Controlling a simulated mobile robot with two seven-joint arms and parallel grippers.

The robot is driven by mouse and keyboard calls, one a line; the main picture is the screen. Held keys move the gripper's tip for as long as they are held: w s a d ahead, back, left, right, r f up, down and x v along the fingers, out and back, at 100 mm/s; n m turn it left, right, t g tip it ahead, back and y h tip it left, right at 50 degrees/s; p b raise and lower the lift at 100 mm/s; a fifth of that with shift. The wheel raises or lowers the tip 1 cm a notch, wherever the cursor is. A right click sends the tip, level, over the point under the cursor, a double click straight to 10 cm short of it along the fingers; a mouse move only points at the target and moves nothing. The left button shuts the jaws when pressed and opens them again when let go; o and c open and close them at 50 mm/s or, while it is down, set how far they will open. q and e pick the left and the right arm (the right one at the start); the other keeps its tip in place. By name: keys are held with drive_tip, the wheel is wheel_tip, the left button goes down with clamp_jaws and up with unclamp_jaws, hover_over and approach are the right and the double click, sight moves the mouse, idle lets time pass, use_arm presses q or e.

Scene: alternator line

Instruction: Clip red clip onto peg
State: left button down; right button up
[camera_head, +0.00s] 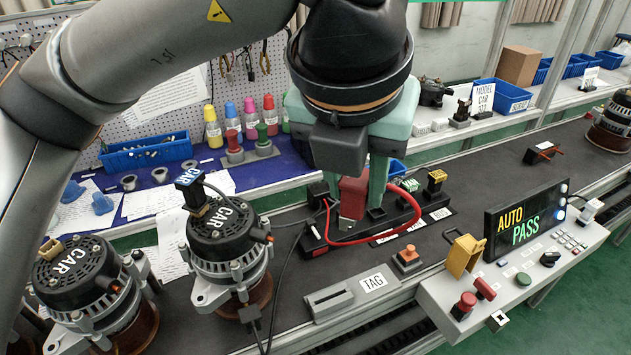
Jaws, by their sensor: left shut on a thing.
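My left gripper (356,193), with green fingers, comes down from the top centre and is shut on the red clip (352,194). A red cable (412,215) loops from the clip to the right and down. The clip's grey lower end points down at the black connector strip (400,210) on the dark bench. The peg cannot be made out for sure; the gripper and clip hide part of the strip. Whether the clip touches the strip or stays just above it, I cannot tell. My right gripper is not in view.
Two alternators marked CAR (222,240) stand at the left. A TAG block (345,293) lies in front of the strip, with an orange button (408,257) beside it. A control panel (525,220) reads AUTO PASS at the right. The dark belt behind the panel has free room.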

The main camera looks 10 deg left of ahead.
use_arm(q)
drive_tip(key=shift+s+d+r, duration=0.3)
drive_tip(key=shift+d+r, duration=0.1)
drive_tip(key=shift+d, duration=0.2)
drive_tip(key=shift+r+p, duration=0.9)
drive_tip(key=shift+r, duration=0.75)
